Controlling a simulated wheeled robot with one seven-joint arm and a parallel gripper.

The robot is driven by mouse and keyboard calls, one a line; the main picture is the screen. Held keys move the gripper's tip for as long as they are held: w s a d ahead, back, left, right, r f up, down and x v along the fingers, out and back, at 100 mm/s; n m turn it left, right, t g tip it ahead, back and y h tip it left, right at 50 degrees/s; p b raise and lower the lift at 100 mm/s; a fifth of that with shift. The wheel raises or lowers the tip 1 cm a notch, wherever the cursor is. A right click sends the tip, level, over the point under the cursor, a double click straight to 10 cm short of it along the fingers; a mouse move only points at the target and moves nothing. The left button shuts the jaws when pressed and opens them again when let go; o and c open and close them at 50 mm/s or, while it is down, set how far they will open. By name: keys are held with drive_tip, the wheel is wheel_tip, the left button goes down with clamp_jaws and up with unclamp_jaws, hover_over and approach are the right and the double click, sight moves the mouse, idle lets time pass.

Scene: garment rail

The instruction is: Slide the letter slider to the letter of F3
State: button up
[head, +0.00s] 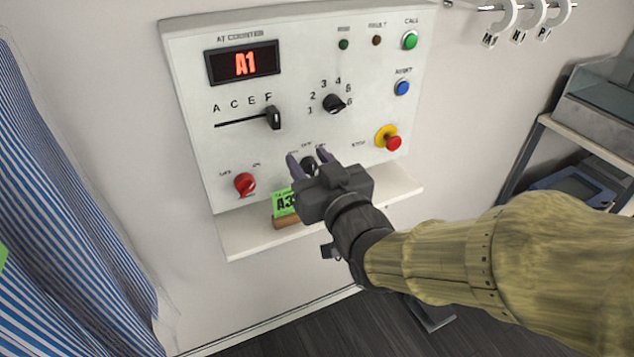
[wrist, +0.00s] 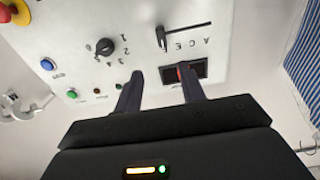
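The control panel (head: 205,165) has a letter slider (head: 273,118) with a black handle on a horizontal slot marked A, C, E, F. The handle stands at the slot's right end, below F. The red display (head: 245,63) reads A1. My gripper (head: 308,156) is in front of the panel's lower part, below and right of the slider, with its fingers apart and nothing seen held. In the wrist view the panel is upside down; the slider handle (wrist: 161,38) shows beyond the open fingertips (wrist: 160,73), clear of them.
A black number dial (head: 334,104) is right of the slider. A red switch (head: 245,183), a red stop button (head: 393,142), and green (head: 410,40) and blue (head: 401,88) buttons surround it. A shelf (head: 250,243) juts out below, with a green card (head: 284,203) partly hidden by my gripper.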

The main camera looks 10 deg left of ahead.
drive_tip(key=shift+b+v, duration=0.85)
drive_tip(key=shift+v, duration=0.2)
drive_tip(key=w+d+f+m+g+h+p, duration=0.35)
drive_tip(key=d+f+h+p, duration=0.35)
drive_tip(key=d, duration=0.6)
drive_tip(key=s+d+f+m+g+h+p, duration=0.3)
drive_tip(key=s+d+f+g, duration=0.4)
drive_tip(key=d, duration=0.4)
drive_tip(key=shift+s+m+g+h+p, duration=0.3)
drive_tip(key=shift+s+m+g, duration=0.05)
drive_tip(key=shift+s+g, duration=0.45)
drive_tip(key=shift+d, duration=0.2)
drive_tip(key=shift+c, duration=0.4)
idle(1.0)
